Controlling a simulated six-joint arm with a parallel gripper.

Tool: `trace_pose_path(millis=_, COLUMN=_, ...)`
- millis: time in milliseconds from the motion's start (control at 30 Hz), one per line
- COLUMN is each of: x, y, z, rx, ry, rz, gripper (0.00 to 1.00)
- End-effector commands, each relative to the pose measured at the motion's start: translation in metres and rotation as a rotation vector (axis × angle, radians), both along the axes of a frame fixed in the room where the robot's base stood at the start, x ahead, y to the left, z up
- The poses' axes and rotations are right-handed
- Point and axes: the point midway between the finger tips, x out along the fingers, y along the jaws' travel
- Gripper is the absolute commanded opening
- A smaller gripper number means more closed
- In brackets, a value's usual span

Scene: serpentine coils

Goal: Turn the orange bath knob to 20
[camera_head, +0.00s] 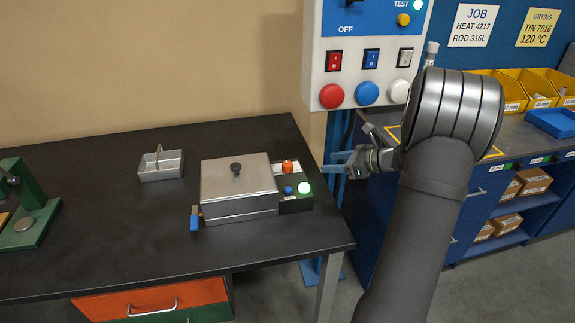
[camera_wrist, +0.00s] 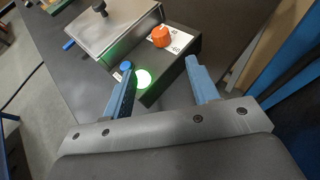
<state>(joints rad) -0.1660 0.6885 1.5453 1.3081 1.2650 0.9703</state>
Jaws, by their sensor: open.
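The orange bath knob (camera_head: 287,167) stands on the dark control panel at the right of the lidded metal bath (camera_head: 238,187). The knob lies beyond the fingertips.
A blue button (camera_head: 288,190) and a lit green light (camera_head: 305,188) share the panel with the knob. A wall cabinet with switches and round buttons (camera_head: 367,93) stands behind. A grey basket (camera_head: 160,165) is at the left. The table front (camera_head: 150,250) is clear.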

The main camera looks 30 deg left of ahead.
Motion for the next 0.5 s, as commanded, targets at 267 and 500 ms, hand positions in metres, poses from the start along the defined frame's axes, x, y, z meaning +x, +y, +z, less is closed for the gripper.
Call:
trace_pose_path(millis=267, x=-0.005, y=0.045, z=-0.019, rx=-0.002, ry=0.000, rz=0.006, gripper=0.54)
trace_pose_path(millis=500, x=-0.008, y=0.094, z=-0.039, rx=-0.003, ry=-0.002, rz=0.007, gripper=0.54)
